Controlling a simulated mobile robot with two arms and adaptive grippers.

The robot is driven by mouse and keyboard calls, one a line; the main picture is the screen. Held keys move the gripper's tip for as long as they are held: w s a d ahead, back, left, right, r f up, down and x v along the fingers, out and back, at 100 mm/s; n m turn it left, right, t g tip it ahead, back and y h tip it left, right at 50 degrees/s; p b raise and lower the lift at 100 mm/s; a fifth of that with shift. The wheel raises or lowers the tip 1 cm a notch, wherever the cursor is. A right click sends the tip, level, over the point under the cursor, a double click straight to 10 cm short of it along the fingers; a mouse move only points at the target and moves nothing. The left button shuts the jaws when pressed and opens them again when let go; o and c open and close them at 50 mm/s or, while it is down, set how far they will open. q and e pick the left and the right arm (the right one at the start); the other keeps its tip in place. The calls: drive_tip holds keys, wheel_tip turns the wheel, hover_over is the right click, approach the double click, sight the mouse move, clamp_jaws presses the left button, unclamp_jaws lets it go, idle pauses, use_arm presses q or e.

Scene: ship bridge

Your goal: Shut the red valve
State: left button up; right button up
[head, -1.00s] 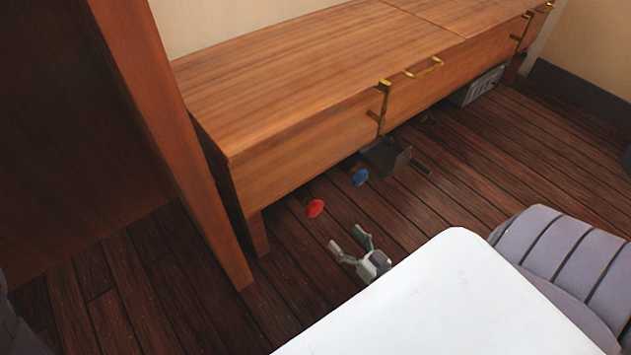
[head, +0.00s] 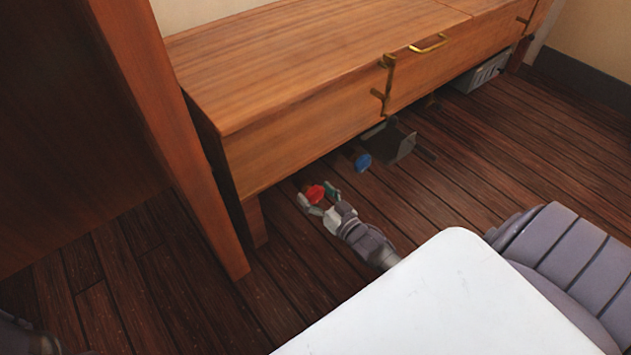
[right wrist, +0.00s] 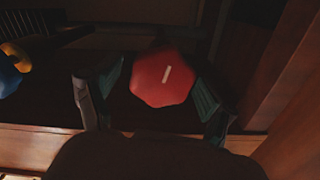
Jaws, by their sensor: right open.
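The red valve (head: 316,194) is a small faceted knob low under the front of the wooden bench, close above the floor. My right gripper (head: 318,195) is open, with one finger on each side of the knob. In the right wrist view the red valve (right wrist: 163,77) sits between the two green-padded fingers (right wrist: 160,90), with a pale line mark slanting slightly on its face. A gap shows at the left finger; whether the right finger touches the knob I cannot tell. My left gripper does not show.
A blue valve (head: 363,161) sits just right of the red one, and shows in the right wrist view (right wrist: 8,76). A dark box (head: 399,143) is beyond it. The wooden bench (head: 290,140) overhangs the valves. A wooden panel (head: 190,150) stands at left.

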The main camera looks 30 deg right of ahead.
drive_tip(key=shift+c, duration=0.3)
drive_tip(key=c, duration=1.1)
